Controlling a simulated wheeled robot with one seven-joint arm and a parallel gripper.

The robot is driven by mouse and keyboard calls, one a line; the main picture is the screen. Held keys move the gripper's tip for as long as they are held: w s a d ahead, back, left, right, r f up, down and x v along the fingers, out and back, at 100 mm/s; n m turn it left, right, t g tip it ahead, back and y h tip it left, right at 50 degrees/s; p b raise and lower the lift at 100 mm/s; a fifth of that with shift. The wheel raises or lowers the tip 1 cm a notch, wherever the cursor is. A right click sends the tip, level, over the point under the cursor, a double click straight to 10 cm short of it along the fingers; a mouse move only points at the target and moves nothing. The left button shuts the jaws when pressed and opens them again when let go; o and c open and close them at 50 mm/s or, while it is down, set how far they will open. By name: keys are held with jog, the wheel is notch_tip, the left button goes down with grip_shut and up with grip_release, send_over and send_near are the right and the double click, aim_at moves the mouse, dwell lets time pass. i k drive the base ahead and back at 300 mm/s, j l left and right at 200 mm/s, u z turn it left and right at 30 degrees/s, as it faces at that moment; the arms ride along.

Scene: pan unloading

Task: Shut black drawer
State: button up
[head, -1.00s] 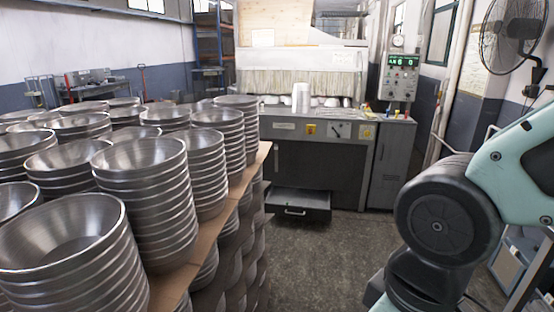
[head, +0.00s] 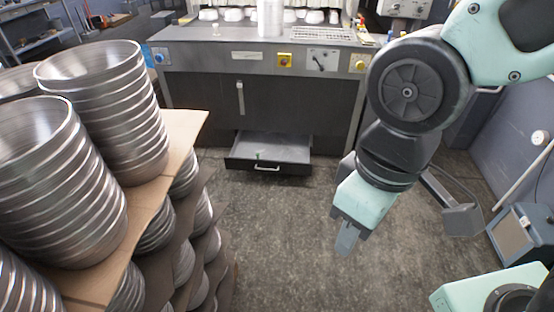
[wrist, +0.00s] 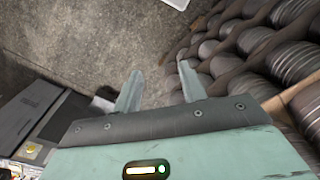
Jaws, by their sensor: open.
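The black drawer (head: 290,151) is pulled out at the bottom of the grey machine, low above the floor, with a light handle (head: 266,168) on its front.
Stacked metal pans (head: 115,110) on a cardboard-topped pile (head: 185,125) fill the left side. The grey machine (head: 190,90) stands behind the drawer. A blue-grey box (head: 522,235) is at the right. The floor (head: 270,235) in the middle is clear.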

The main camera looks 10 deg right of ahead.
aim_at(280, 154)
jog(key=i+j, duration=0.15)
jog(key=i, duration=0.2)
jog(key=i+j, duration=0.15)
jog(key=i, duration=0.2)
jog(key=i+z, duration=0.15)
jog(key=i, duration=0.7)
jog(key=i+u, duration=0.15)
jog(key=i, duration=0.35)
jog(key=i+l+u, duration=0.1)
jog(key=i, duration=0.35)
